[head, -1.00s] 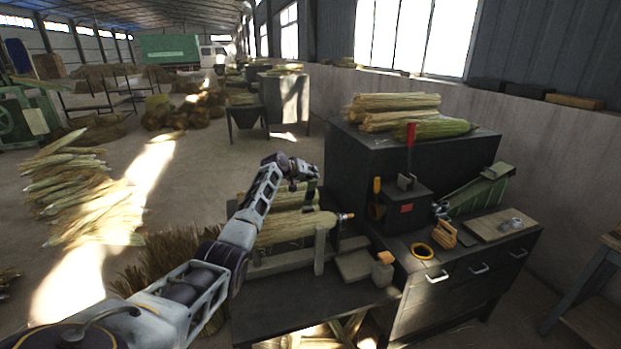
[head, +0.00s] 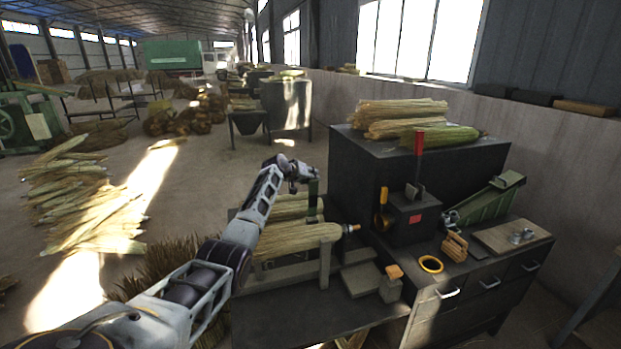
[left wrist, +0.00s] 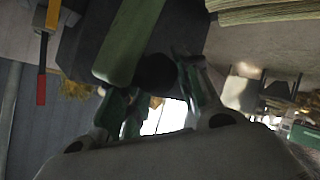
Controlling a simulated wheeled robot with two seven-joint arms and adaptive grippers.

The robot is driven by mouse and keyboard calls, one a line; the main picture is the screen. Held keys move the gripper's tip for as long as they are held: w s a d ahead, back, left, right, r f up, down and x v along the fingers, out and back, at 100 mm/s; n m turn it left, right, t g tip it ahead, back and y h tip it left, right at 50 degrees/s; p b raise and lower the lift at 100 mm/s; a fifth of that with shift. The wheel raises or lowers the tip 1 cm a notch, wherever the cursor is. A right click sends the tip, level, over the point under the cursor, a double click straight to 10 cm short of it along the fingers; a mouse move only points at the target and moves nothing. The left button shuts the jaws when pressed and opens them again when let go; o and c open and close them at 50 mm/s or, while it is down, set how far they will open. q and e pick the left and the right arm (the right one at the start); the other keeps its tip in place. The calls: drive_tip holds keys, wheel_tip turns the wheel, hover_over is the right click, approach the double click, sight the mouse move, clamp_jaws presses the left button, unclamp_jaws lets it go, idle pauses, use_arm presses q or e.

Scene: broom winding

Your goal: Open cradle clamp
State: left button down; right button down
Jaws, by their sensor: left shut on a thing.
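The green cradle clamp (head: 314,200) rises at the cradle's far side, just under my left gripper (head: 304,179). In the left wrist view, the clamp's green bar (left wrist: 133,40) ends in a dark round knob (left wrist: 155,72) by the fingertips of my left gripper (left wrist: 158,92). The gripper is shut on the clamp; the exact contact is dark and partly hidden. The clamp looks upright. My right gripper is not in view.
A dark cabinet (head: 350,160) carrying straw bundles (head: 400,118) stands right of the cradle. Loose straw (head: 150,263) lies on the floor at left.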

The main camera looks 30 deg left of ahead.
use_arm(q)
drive_tip(key=shift+s+f, duration=0.15)
drive_tip(key=shift+f, duration=0.6)
drive_tip(key=c, duration=1.1)
unclamp_jaws()
drive_tip(key=shift+s, duration=0.15)
drive_tip(key=shift+o, duration=0.2)
drive_tip(key=shift+r, duration=0.3)
drive_tip(key=shift+s, duration=0.15)
drive_tip(key=v, duration=1.1)
drive_tip(key=shift+a+r, duration=0.3)
drive_tip(key=shift+r, duration=0.1)
drive_tip(key=shift+s, duration=0.2)
